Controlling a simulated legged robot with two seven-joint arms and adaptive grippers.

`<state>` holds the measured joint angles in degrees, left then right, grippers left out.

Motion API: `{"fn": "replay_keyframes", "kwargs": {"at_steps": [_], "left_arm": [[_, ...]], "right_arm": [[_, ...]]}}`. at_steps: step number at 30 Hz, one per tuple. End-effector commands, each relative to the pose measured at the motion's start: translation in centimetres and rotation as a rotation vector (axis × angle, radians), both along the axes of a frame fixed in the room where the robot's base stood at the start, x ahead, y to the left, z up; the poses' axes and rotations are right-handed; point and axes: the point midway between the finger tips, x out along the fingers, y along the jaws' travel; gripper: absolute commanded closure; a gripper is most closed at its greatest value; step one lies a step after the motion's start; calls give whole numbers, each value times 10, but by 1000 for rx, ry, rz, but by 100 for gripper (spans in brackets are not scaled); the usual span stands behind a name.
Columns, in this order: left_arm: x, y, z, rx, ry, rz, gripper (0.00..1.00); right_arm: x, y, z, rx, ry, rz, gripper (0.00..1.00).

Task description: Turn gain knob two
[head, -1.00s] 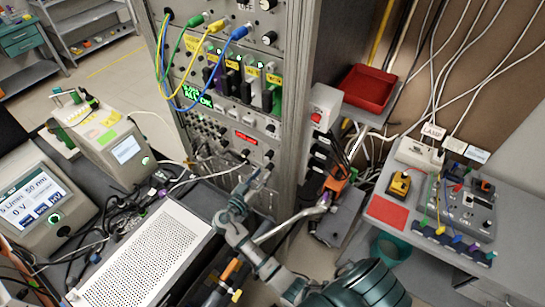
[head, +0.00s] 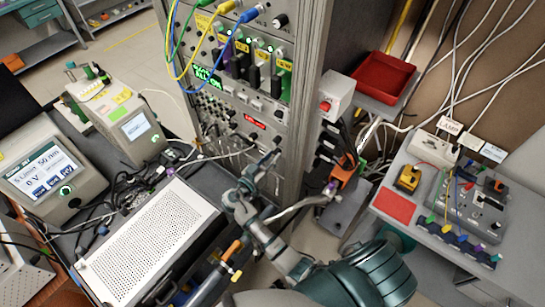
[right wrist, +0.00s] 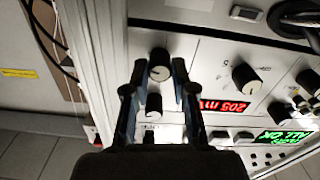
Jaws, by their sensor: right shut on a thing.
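The instrument rack (head: 303,90) stands at the centre of the head view, with a red lit display (head: 254,123) low on its front. My right gripper (head: 272,158) reaches up to the rack's lower panel. In the right wrist view its two fingers (right wrist: 159,70) are shut on a round black knob (right wrist: 160,62), one finger on each side. The knob has a light face with a mark. A second black knob (right wrist: 153,103) sits between the fingers, closer to the palm. I cannot read a label naming gain knob two. My left gripper is not in view.
Other black knobs (right wrist: 246,79) sit beside the red display in the right wrist view. Cables hang before the upper rack. A perforated white box (head: 150,238) stands at left, and a grey bench with a red tray (head: 384,80) above it at right.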

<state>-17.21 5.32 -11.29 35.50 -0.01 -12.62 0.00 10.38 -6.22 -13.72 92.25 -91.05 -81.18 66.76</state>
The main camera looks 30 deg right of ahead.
Motion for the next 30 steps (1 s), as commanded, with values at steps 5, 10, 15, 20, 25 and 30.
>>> {"fn": "replay_keyframes", "kwargs": {"at_steps": [5, 10, 15, 20, 25, 30], "left_arm": [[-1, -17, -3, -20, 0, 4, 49], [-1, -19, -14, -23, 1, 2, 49], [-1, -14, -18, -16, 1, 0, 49], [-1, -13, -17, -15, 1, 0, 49], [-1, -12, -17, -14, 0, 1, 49], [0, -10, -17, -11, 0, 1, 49]], "right_arm": [[0, -7, 0, -13, 20, -12, 100], [0, -10, -2, -78, 172, -14, 100], [0, -12, 0, -145, 335, -15, 100], [0, -13, 1, -169, 390, -16, 100], [0, -14, 1, -169, 390, -17, 100], [0, -13, 1, -168, 388, -17, 64]]}}
